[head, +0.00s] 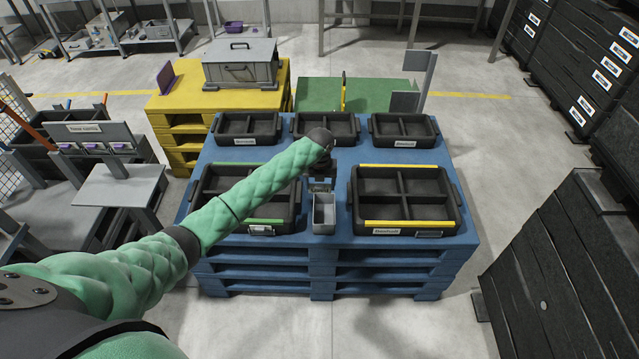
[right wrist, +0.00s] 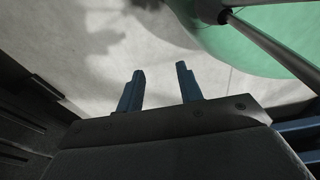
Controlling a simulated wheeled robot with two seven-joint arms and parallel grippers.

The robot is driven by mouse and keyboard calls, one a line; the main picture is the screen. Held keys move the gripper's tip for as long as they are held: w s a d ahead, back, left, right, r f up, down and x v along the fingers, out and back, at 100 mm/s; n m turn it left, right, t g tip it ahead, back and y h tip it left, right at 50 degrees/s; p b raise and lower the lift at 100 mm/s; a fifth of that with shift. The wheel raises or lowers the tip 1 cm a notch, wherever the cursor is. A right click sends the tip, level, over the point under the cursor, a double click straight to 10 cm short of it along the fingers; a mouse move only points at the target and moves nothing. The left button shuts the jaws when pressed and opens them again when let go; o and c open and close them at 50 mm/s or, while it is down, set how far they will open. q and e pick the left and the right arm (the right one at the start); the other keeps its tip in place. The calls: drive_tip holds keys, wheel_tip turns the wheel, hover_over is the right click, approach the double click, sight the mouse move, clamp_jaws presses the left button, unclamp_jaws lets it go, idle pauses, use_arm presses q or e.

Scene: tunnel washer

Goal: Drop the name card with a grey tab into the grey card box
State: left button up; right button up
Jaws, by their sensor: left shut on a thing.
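The small grey card box (head: 324,214) stands on the blue pallet between the two large front crates. My left gripper (head: 321,184) points down just above and behind the box's opening. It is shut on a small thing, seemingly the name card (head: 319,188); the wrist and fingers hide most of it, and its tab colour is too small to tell. In the right wrist view my right gripper (right wrist: 160,72) is open and empty, with its two blue fingers apart over bare floor.
Black crates with green strips (head: 263,228) and yellow strips (head: 408,224) flank the card box. Several smaller black crates (head: 402,130) line the back of the blue pallet (head: 330,256). A rack with purple-marked cards (head: 95,147) stands at left. Black containers (head: 560,260) stand at right.

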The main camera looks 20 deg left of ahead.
sight(320, 186)
use_arm(q)
wheel_tip(320, 186, down, 4)
drive_tip(key=shift+d+r+b, duration=0.1)
drive_tip(key=shift+b, duration=1.15)
drive_tip(key=shift+f, duration=0.3)
use_arm(e)
drive_tip(key=w+a+r, duration=0.2)
drive_tip(key=w, duration=0.4)
drive_tip(key=shift+w+r, duration=0.25)
drive_tip(key=shift+r, duration=0.15)
use_arm(q)
drive_tip(key=o, duration=1)
use_arm(e)
drive_tip(key=shift+d, duration=0.2)
use_arm(q)
drive_tip(key=shift+o, duration=0.2)
drive_tip(key=shift+r+b, duration=0.5)
drive_tip(key=shift+b, duration=0.05)
wheel_tip(320, 186, up, 6)
drive_tip(key=shift+f+b, duration=0.2)
drive_tip(key=shift+b, duration=0.8)
drive_tip(key=shift+r, duration=0.55)
use_arm(e)
wheel_tip(320, 186, up, 5)
drive_tip(key=w+a, duration=0.2)
drive_tip(key=shift+w+a, duration=0.2)
drive_tip(key=shift+a, duration=0.1)
